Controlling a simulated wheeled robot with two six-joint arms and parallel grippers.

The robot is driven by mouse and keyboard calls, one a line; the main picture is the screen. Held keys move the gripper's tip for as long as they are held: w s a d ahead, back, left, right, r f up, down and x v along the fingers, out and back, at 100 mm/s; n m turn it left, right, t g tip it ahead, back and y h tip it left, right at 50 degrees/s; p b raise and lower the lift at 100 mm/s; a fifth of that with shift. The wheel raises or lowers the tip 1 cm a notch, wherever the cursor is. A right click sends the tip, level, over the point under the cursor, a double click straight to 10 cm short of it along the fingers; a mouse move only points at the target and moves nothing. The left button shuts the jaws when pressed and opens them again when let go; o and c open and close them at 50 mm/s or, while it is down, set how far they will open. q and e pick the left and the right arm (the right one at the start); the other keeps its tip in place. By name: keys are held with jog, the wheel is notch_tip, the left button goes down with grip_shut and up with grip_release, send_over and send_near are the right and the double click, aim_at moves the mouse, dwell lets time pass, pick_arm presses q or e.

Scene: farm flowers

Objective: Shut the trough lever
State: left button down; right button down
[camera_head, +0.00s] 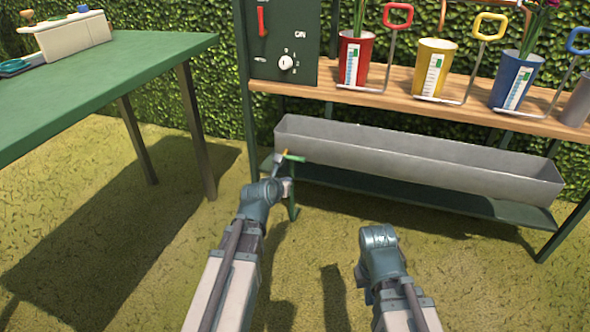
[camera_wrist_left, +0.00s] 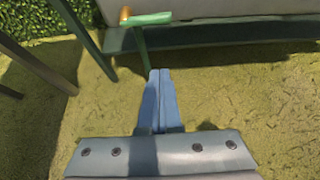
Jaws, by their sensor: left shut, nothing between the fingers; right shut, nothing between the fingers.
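The trough lever (camera_head: 294,158) is a green bar with an orange-brown end, lying roughly level by the near left end of the long grey trough (camera_head: 420,163). It also shows in the left wrist view (camera_wrist_left: 150,19), with a thin green post running down from it. My left gripper (camera_wrist_left: 160,72) is shut and empty. Its fingertips appear below the lever and close beside the post in that view; I cannot tell whether they touch. In the head view, my left gripper (camera_head: 287,186) is partly hidden by its wrist. My right gripper (camera_head: 366,290) is shut and empty, low over the grass and mostly hidden.
A wooden shelf (camera_head: 400,98) above the trough bears red, yellow and blue pots. A dark panel (camera_head: 285,45) with a red switch and a white knob stands above left. A green table (camera_head: 110,75) is at the left. Grass lies open in front.

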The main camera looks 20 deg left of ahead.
pick_arm(q)
jog(key=b+x, duration=0.5)
jog(key=x, duration=0.5)
jog(key=r+p, duration=0.4)
jog(key=shift+w, duration=0.35)
jog(key=shift+f, duration=0.1)
